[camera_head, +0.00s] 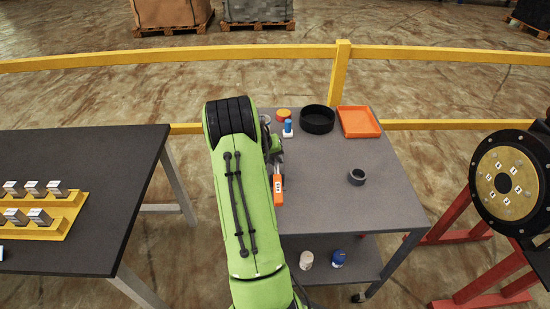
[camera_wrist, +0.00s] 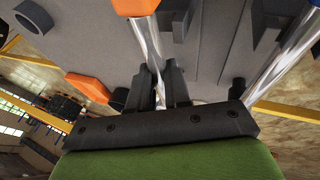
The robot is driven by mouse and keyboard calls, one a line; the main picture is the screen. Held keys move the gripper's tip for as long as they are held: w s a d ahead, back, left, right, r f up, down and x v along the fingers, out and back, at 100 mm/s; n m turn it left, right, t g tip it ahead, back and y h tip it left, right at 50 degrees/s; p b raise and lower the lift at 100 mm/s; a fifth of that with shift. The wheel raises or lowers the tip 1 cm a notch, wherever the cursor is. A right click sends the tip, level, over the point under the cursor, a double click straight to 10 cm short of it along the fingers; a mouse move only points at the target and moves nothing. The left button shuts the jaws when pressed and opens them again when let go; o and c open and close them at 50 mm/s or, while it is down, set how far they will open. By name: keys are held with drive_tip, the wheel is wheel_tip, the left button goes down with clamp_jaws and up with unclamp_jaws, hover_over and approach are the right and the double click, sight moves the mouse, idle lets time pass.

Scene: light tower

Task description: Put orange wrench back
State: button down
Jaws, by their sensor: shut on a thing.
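The orange wrench (camera_head: 278,190) shows beside my arm over the grey cart top in the head view, its orange handle toward the near side. In the wrist view its orange handle (camera_wrist: 135,6) is at the top edge, and its metal shaft runs down between my fingers. My gripper (camera_wrist: 168,85) is shut on the shaft. In the head view my green arm hides most of the gripper. Whether the wrench touches the cart top is not clear.
The grey cart top (camera_head: 335,205) holds a black round bin (camera_head: 317,120), an orange tray (camera_head: 359,122), a dark ring (camera_head: 356,177) and a small blue-and-white item (camera_head: 288,128). A dark table (camera_head: 75,150) stands left. A flanged disc (camera_head: 505,184) is at right. A yellow rail (camera_head: 440,54) runs behind.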

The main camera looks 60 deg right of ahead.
drive_tip(key=shift+f+b, duration=0.65)
drive_tip(key=shift+f, duration=0.25)
drive_tip(key=c, duration=1)
unclamp_jaws()
drive_tip(key=shift+a+r, duration=0.1)
drive_tip(key=shift+r, duration=0.05)
drive_tip(key=p+v, duration=0.3)
drive_tip(key=v, duration=1.2)
drive_tip(key=shift+r, duration=0.3)
drive_tip(key=shift+a, duration=0.1)
